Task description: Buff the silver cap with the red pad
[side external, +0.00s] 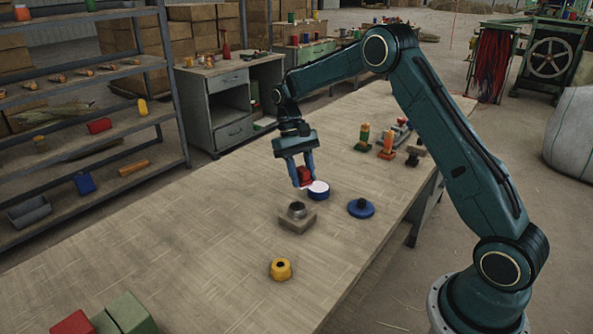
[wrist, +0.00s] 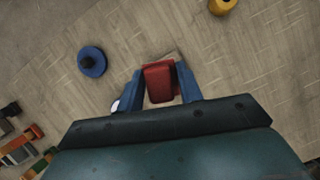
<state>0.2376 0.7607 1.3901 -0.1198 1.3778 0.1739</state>
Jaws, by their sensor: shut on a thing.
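My gripper (side external: 304,181) is shut on the red pad (side external: 305,174), which sits between the blue fingers. The wrist view also shows my gripper (wrist: 160,88) with the red pad (wrist: 159,80) between its fingers. The silver cap (side external: 297,208) sits on a beige block (side external: 293,223) on the table, just in front of my gripper in the side view. The pad appears above and behind the cap, apart from it. In the wrist view the cap is hidden behind the pad; only a small edge of what may be the block shows.
A round blue tin with a white top (side external: 319,190) stands very close beside the pad. A blue disc with a knob (side external: 361,208) lies to the right and a yellow piece (side external: 281,269) nearer the front. Several stamp-like tools (side external: 387,148) stand farther back.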

